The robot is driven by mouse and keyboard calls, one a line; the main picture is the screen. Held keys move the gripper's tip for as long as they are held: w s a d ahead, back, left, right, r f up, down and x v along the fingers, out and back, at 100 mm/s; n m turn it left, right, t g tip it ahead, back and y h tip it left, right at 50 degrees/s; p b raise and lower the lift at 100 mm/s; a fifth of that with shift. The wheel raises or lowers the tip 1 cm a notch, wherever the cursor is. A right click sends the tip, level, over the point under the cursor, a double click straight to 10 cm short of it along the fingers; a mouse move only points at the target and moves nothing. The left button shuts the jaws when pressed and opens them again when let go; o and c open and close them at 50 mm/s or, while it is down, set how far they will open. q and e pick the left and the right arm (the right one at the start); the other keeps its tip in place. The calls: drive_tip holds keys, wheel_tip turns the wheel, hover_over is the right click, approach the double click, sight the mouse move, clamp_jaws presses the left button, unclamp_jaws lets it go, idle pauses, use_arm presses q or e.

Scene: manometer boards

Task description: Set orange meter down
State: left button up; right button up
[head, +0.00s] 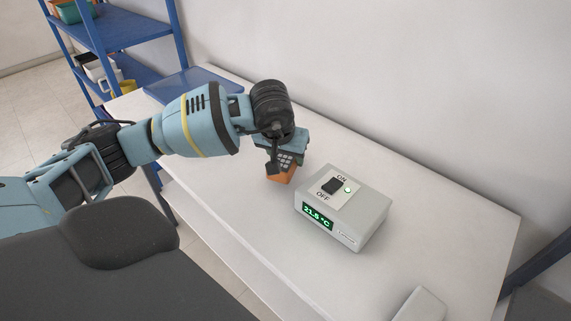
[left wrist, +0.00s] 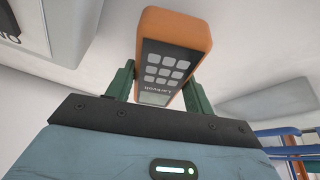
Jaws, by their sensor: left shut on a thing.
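The orange meter (head: 281,175) shows below my left gripper (head: 283,158) in the head view, over the white table (head: 405,190) and left of the grey box. The gripper and wrist hide most of it from above. In the left wrist view the orange meter (left wrist: 178,27) has an orange case and a dark face with pale square keys. The green fingers of my left gripper (left wrist: 158,84) are shut on its two sides. I cannot tell whether its lower end touches the table. My right gripper is not in view.
A grey box (head: 345,215) with an ON/OFF switch and a green 21.5 °C display stands just right of the meter. A blue flat tray (head: 190,84) lies at the table's far left end. A pale object (head: 420,306) is cut off at the bottom. Blue shelves (head: 130,28) stand behind.

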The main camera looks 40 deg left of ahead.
use_arm(q)
drive_tip(key=shift+f, duration=1.65)
drive_tip(key=shift+f, duration=0.1)
drive_tip(key=o, duration=1.1)
drive_tip(key=v, duration=1.2)
drive_tip(key=shift+p, duration=0.3)
